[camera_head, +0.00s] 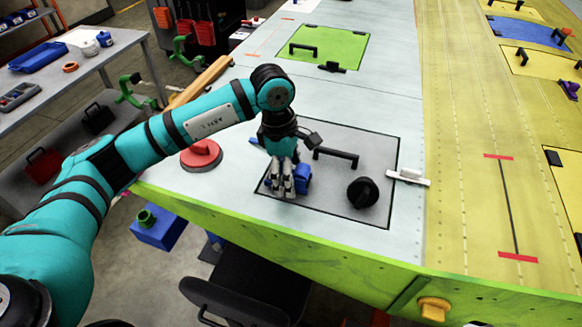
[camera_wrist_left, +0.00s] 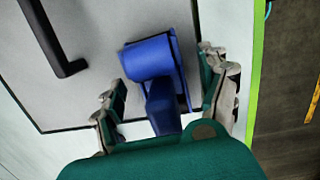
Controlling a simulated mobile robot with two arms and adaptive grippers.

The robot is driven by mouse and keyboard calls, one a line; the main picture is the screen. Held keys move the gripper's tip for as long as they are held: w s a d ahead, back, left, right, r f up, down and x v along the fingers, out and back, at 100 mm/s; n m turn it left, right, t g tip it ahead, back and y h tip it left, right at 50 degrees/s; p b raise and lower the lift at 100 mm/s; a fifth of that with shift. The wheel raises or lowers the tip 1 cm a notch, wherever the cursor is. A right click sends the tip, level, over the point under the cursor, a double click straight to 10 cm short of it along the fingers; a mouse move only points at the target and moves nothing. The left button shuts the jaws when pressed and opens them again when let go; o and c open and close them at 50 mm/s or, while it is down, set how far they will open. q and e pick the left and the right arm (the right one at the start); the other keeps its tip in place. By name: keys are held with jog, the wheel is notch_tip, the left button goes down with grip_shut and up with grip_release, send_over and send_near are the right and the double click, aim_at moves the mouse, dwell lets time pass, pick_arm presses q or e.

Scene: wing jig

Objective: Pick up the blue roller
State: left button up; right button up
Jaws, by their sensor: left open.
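The blue roller (camera_head: 303,178) lies on the grey panel of the wing, near its front left corner. In the left wrist view the blue roller (camera_wrist_left: 152,62) shows a thick blue head and a blue handle that points toward my gripper. My left gripper (camera_head: 286,188) is low over the panel at the roller, partly hiding it in the head view. In the left wrist view its fingers (camera_wrist_left: 165,95) are apart, one on each side of the roller's handle. I cannot tell whether either finger touches it. My right gripper is not in view.
The grey panel has a black bar handle (camera_head: 336,157) and a black round knob (camera_head: 362,192) close by. A red suction cup (camera_head: 201,155) stands to the left, a white clamp (camera_head: 408,177) to the right. The wing's green front edge (camera_head: 300,250) is near.

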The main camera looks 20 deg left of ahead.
pick_arm(q)
jog(key=shift+d+f, duration=0.1)
jog(key=shift+f, duration=0.3)
jog(key=shift+c, duration=0.3)
jog(key=c, duration=1.4)
jog(key=shift+o, duration=0.2)
jog(key=shift+r, duration=0.15)
